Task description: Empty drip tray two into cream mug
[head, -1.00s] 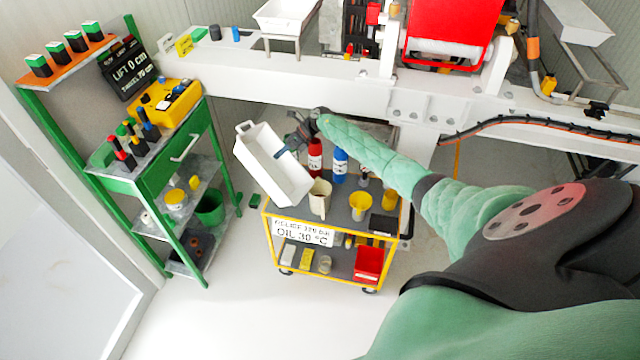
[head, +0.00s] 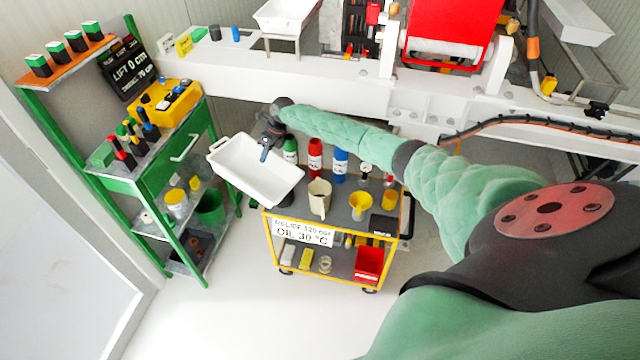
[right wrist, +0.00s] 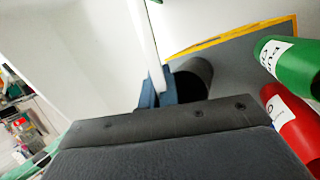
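A white drip tray (head: 240,180) hangs in the air left of the yellow cart, its inside facing up towards the head camera and tilted down to the right. No number shows on it, and I see no liquid in it. My right gripper (head: 267,148) is shut on the tray's far wall. In the right wrist view the blue fingertips (right wrist: 160,92) pinch the thin white wall. The cream mug (head: 319,198) stands upright on the cart's top shelf, just right of the tray's lower right corner, apart from it. Its contents cannot be made out. My left gripper is not in view.
The yellow cart (head: 310,218) carries green, red (head: 315,155) and blue (head: 340,165) bottles behind the mug and a yellow funnel (head: 360,204) to its right. A green shelf rack (head: 150,175) stands left of the tray. Another white tray (head: 285,15) hangs on the machine.

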